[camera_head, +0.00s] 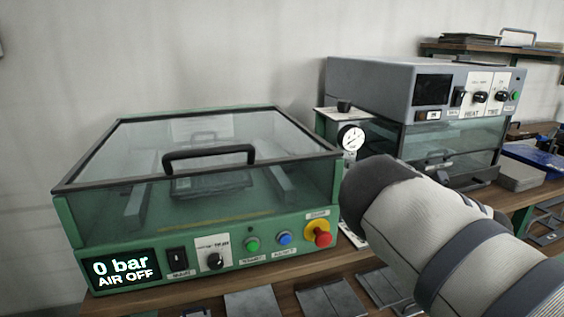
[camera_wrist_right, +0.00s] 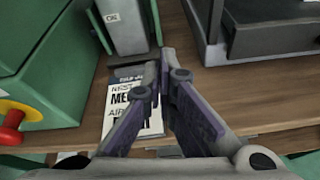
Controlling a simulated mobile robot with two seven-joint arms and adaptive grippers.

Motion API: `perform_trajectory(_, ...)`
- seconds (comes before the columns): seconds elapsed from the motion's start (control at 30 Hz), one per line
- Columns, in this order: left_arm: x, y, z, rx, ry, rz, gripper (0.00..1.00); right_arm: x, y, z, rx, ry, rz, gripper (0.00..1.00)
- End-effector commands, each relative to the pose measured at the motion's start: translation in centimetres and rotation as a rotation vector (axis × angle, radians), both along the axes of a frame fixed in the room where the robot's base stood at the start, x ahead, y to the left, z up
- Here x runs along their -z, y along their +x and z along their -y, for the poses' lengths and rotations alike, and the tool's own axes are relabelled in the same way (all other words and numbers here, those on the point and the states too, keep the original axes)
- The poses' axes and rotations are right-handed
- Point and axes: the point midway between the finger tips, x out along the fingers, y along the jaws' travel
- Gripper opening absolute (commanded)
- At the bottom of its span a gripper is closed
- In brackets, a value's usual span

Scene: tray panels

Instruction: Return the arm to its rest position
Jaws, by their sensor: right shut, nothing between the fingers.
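My right arm (camera_head: 430,225) reaches in from the right in the head view, its bent links in front of the gap between the two machines. The gripper at its end does not show there. In the right wrist view my right gripper (camera_wrist_right: 165,62) is shut and empty, its fingers meeting above the wooden bench (camera_wrist_right: 240,98) and a printed card (camera_wrist_right: 130,108). My left gripper is in neither view.
A green machine (camera_head: 76,215) has a closed glass lid and a display reading 0 bar, AIR OFF. Its red stop knob (camera_head: 322,238) is near my arm. A grey machine (camera_head: 370,85) and a pressure gauge (camera_head: 351,137) stand behind. Flat panels (camera_head: 252,303) lie along the front.

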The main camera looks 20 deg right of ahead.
Motion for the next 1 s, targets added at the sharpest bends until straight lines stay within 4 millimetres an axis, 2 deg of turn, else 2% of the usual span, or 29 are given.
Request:
perform_trajectory(0.07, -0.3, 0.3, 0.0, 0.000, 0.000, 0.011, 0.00, 3.5, -2.5, 1.0, 0.157, 0.189, -0.049, 0.00)
perform_trajectory(0.13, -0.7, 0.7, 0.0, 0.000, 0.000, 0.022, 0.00, 8.3, -6.4, 1.6, 0.386, 0.445, -0.110, 0.00)
perform_trajectory(0.23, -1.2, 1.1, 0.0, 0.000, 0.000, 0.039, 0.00, 15.3, -13.4, 0.7, 0.764, 0.814, -0.186, 0.00)
perform_trajectory(0.27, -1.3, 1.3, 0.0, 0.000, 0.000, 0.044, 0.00, 17.1, -15.7, 0.1, 0.880, 0.912, -0.206, 0.00)
perform_trajectory(0.3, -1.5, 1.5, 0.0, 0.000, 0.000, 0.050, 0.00, 19.3, -18.8, -1.1, 1.038, 1.034, -0.226, 0.00)
perform_trajectory(0.37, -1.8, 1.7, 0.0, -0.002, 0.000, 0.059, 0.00, 22.1, -23.7, -3.4, 1.283, 1.195, -0.249, 0.00)
perform_trajectory(0.43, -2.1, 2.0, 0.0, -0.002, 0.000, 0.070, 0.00, 24.5, -29.4, -6.7, 1.576, 1.346, -0.262, 0.00)
perform_trajectory(0.5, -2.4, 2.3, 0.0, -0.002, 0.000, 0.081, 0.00, 25.7, -34.8, -10.5, 1.870, 1.451, -0.257, 0.00)
perform_trajectory(0.6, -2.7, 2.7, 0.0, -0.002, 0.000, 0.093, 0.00, 25.9, -41.3, -15.6, 2.244, 1.511, -0.220, 0.00)
perform_trajectory(0.7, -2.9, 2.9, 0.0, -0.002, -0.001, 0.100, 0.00, 25.1, -45.5, -19.3, 2.510, 1.500, -0.171, 0.00)
perform_trajectory(0.8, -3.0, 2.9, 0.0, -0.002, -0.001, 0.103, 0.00, 24.4, -47.7, -21.2, 2.648, 1.475, -0.134, 0.00)
perform_trajectory(1.0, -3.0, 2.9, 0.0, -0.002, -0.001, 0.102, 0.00, 24.3, -48.2, -21.7, 2.682, 1.467, -0.124, 0.00)
